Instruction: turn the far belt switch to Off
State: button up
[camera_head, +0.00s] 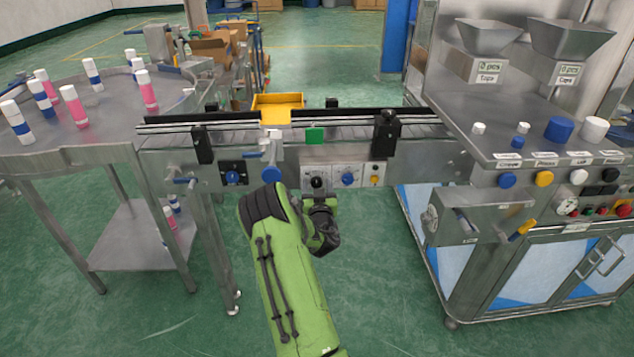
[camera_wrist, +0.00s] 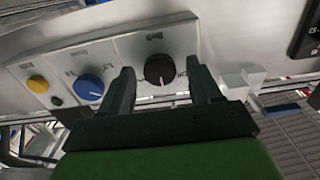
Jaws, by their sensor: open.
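A black round knob (camera_wrist: 159,68) sits on a pale control panel (camera_wrist: 135,45) on the conveyor's front. A white pointer mark shows on its face; its setting label is too small to read. In the head view the black knob (camera_head: 316,182) is partly hidden by my arm. My gripper (camera_wrist: 163,78) is open, with one finger on each side of the black knob; I cannot tell if either finger touches it. In the head view my gripper (camera_head: 317,194) is just in front of the panel, mostly hidden behind my wrist.
A blue knob (camera_head: 347,179) and a yellow button (camera_head: 375,180) are beside the black knob. Another blue knob (camera_head: 232,177) is on a black plate farther left. A bracket with a blue knob (camera_head: 271,174) juts out between them. The conveyor (camera_head: 420,145) runs above.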

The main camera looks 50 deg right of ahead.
jog(key=shift+c, duration=0.2)
jog(key=c, duration=1)
jog(key=shift+n, duration=0.3)
jog(key=n+b, duration=0.1)
jog(key=n, duration=0.3)
jog(key=shift+f, duration=0.1)
jog(key=shift+n, duration=2.7)
jog(key=o, duration=1)
